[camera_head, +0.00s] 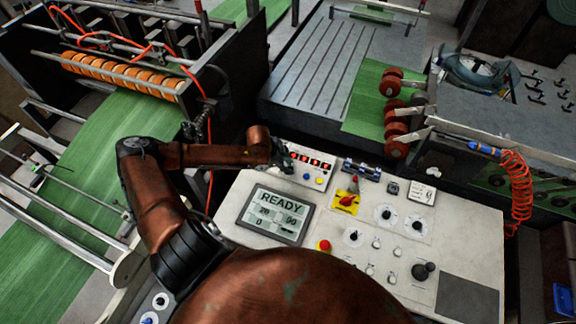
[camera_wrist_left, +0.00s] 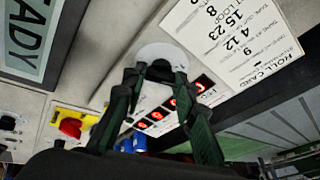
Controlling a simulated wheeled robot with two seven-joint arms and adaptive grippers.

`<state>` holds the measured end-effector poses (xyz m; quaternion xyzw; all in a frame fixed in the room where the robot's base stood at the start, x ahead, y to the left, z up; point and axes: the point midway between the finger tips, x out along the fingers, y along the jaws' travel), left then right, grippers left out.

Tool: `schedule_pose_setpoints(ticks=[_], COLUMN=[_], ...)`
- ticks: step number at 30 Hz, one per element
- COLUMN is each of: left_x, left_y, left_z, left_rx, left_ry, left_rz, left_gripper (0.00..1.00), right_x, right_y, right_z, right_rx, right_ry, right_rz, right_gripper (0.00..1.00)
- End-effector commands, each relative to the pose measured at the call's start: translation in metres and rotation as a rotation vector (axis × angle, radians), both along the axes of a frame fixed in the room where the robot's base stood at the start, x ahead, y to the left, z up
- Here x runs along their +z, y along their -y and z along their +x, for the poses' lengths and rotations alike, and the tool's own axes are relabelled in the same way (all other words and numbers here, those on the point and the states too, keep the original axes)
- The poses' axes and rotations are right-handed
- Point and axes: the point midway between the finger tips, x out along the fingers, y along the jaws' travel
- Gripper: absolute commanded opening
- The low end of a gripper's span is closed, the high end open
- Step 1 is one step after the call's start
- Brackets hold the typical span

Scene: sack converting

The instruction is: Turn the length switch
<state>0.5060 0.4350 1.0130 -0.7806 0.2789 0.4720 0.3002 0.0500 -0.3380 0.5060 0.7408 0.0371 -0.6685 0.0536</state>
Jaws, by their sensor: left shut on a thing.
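My left gripper (camera_head: 284,160) reaches over the far left part of the pale control panel (camera_head: 460,225). In the left wrist view, its two dark fingers (camera_wrist_left: 160,82) are closed around a black knob (camera_wrist_left: 160,68) on a round white plate (camera_wrist_left: 150,52). I take this knob to be the length switch; no label on it is readable. The fingers cover most of the knob, and the arm and gripper hide it in the head view. My right gripper is not in view.
Red digits (camera_head: 312,161) glow beside the knob. A READY screen (camera_head: 275,214), a red switch on a yellow plate (camera_head: 346,200) and several dials and buttons share the panel. A roll card (camera_wrist_left: 232,40) lies close to the fingers. Red rollers (camera_head: 394,110) stand behind.

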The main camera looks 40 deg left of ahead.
Motion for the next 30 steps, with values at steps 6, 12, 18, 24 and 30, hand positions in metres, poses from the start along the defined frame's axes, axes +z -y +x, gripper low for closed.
schedule_pose_setpoints(ticks=[6, 12, 18, 24, 30], left_x=[0.002, 0.004, 0.0, -0.001, -0.001], left_y=[0.0, 0.001, 0.0, 0.001, 0.0], left_z=[0.0, 0.001, 0.0, 0.0, 0.0], left_rx=[-0.027, -0.121, -0.164, -0.164, -0.164], left_ry=[-0.004, -0.01, -0.013, -0.012, -0.012], left_rz=[0.004, 0.024, 0.033, 0.034, 0.034], left_gripper=[0.02, 0.02, 0.02, 0.02, 0.38], right_x=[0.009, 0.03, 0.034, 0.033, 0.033], right_y=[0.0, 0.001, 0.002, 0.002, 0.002], right_z=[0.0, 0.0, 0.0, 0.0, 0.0], right_rx=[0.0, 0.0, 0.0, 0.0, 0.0], right_ry=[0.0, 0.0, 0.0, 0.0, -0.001], right_rz=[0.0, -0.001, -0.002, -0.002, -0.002], right_gripper=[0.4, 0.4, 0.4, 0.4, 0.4])
